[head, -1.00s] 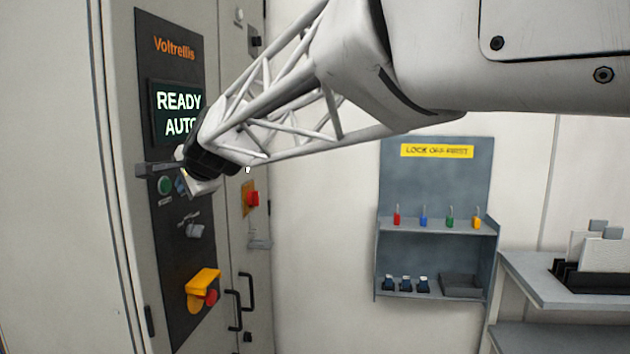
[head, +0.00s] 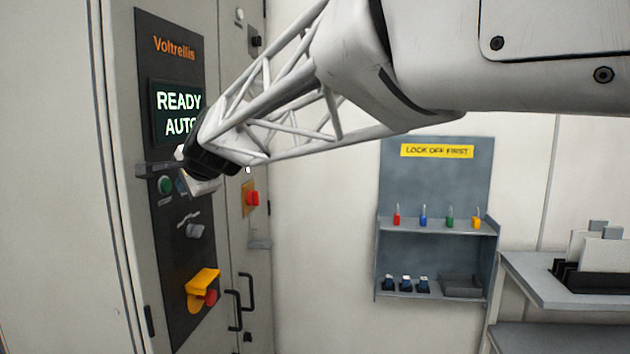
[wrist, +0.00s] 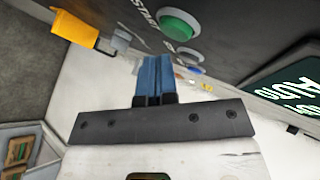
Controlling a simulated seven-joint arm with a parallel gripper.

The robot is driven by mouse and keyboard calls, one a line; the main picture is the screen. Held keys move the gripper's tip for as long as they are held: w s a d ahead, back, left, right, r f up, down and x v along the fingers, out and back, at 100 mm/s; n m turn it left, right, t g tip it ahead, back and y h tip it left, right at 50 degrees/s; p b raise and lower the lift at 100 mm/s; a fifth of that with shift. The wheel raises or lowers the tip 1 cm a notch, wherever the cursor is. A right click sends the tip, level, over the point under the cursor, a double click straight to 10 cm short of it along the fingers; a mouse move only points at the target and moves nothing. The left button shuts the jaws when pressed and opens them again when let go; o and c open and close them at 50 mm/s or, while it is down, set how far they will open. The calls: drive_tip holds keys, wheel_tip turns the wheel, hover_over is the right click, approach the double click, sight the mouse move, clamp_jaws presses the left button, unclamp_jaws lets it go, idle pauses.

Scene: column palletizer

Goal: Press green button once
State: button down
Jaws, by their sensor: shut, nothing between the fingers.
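The green button (head: 165,185) is on the dark control panel at the left of the head view, just below the display. It also shows in the wrist view as a round green cap (wrist: 180,24) in a pale ring, to the upper right of my fingertips. My gripper (wrist: 154,62) is shut, its two blue fingers side by side and empty. It is close to the panel, and the fingertips appear apart from the green button. The exact gap to the panel cannot be told. In the head view my arm hides part of the panel beside the button.
A blue button (wrist: 190,69) is beside the green one. The display (head: 177,112) reads READY AUTO. Below are a grey selector knob (head: 195,231) and a red button under a yellow guard (head: 203,281). A red switch (head: 252,198) and a lock-off shelf (head: 436,220) are further right.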

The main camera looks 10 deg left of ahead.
drive_tip(key=shift+a, duration=0.8)
idle(1.0)
drive_tip(key=shift+d, duration=0.15)
idle(0.3)
drive_tip(key=shift+d, duration=0.6)
drive_tip(key=shift+d, duration=0.15)
drive_tip(key=shift+d, duration=2.4)
